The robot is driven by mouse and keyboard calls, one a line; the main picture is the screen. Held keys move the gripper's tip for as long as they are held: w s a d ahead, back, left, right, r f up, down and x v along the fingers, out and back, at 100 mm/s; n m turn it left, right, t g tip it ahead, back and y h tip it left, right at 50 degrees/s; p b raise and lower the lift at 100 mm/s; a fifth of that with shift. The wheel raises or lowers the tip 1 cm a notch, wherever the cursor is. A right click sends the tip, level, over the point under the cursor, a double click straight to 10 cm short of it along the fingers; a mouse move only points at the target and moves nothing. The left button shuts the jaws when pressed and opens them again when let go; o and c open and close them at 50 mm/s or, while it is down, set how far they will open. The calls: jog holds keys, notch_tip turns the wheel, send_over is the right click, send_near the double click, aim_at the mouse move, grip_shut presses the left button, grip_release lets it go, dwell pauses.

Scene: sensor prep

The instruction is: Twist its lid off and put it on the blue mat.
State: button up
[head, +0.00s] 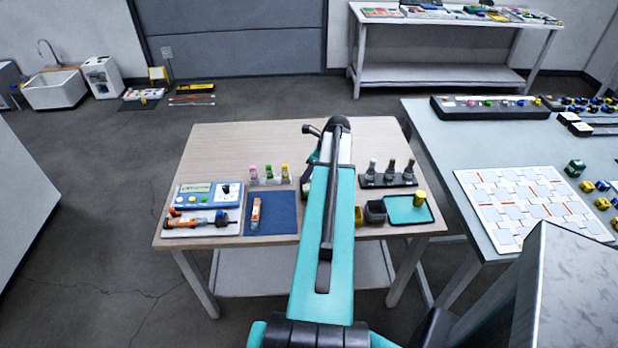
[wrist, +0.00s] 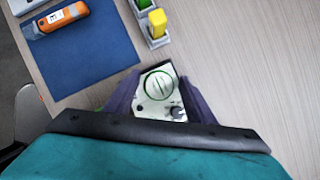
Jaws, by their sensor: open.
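In the wrist view, a small pale housing (wrist: 148,108) lies below my gripper (wrist: 160,98), between its two dark fingers. On it are a round greenish-grey disc, likely the lid (wrist: 158,85), and a smaller dark knob (wrist: 176,112). The fingers stand apart on either side of the housing; I cannot tell whether they touch it. The blue mat (wrist: 92,50) is up and left of it, and shows in the head view (head: 281,215) at the table's front left. My arm hides the housing in the head view.
An orange tool (head: 256,210) lies on the mat. A rack of capped vials (head: 268,181) stands behind the mat. Dark bottles (head: 391,170) and a teal tray (head: 400,212) are at the right. The table's back is clear.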

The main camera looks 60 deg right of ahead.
dwell(0.6)
jog(key=shift+c, duration=0.3)
jog(key=c, duration=0.7)
